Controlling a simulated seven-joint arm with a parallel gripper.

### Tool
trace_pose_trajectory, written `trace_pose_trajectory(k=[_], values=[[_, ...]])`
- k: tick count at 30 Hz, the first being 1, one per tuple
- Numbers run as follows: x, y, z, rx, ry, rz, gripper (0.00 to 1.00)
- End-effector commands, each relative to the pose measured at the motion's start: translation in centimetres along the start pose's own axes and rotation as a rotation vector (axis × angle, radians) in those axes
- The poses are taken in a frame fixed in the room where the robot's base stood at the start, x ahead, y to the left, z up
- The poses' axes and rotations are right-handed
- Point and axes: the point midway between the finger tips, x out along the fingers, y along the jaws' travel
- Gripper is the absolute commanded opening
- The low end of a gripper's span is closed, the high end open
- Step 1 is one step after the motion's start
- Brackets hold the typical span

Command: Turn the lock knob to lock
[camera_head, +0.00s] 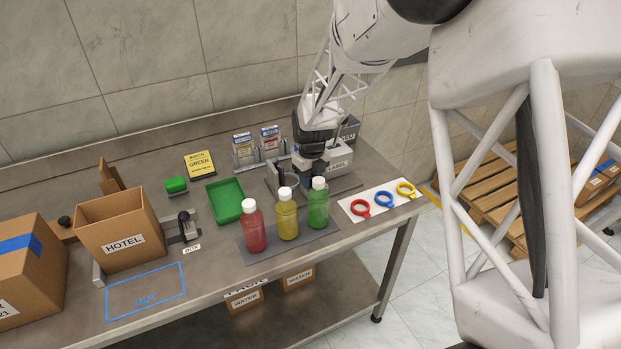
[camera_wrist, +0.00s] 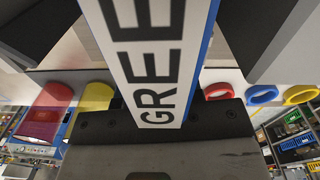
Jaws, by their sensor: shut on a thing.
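My gripper (camera_head: 308,178) reaches down behind the yellow and green bottles, at the grey feeder (camera_head: 272,182). In the wrist view it is shut on a white card (camera_wrist: 158,60) with black letters "GREE" and a blue edge; the rest of the word is cut off. In the head view the card is hidden. A black-knobbed lever (camera_head: 184,217) stands on a grey plate right of the HOTEL box, far left of my gripper. Another black knob (camera_head: 64,221) shows left of that box. I cannot tell which is the lock knob or how it is turned.
Red (camera_head: 254,228), yellow (camera_head: 287,215) and green (camera_head: 318,205) bottles stand upright on a dark mat in front of my gripper. Coloured rings (camera_head: 384,199) lie to the right. A green tray (camera_head: 225,201) and the HOTEL box (camera_head: 118,230) are on the left.

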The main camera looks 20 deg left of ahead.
Motion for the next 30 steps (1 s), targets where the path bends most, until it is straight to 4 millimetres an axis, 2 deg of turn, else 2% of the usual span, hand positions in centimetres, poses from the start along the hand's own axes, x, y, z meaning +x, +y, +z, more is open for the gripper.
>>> trace_pose_trajectory(k=[6,15,16,20,21,30], values=[[-0.09,-0.01,0.04,-0.087,0.001,0.000,0.10],[-0.07,0.00,0.03,-0.098,0.002,0.000,0.10],[-0.08,0.00,0.03,-0.097,0.002,0.000,0.37],[-0.06,0.00,0.03,-0.097,0.002,0.000,0.56],[-0.05,0.00,0.03,-0.097,0.002,0.000,0.59],[-0.13,0.00,0.02,-0.097,0.002,0.000,0.59]])
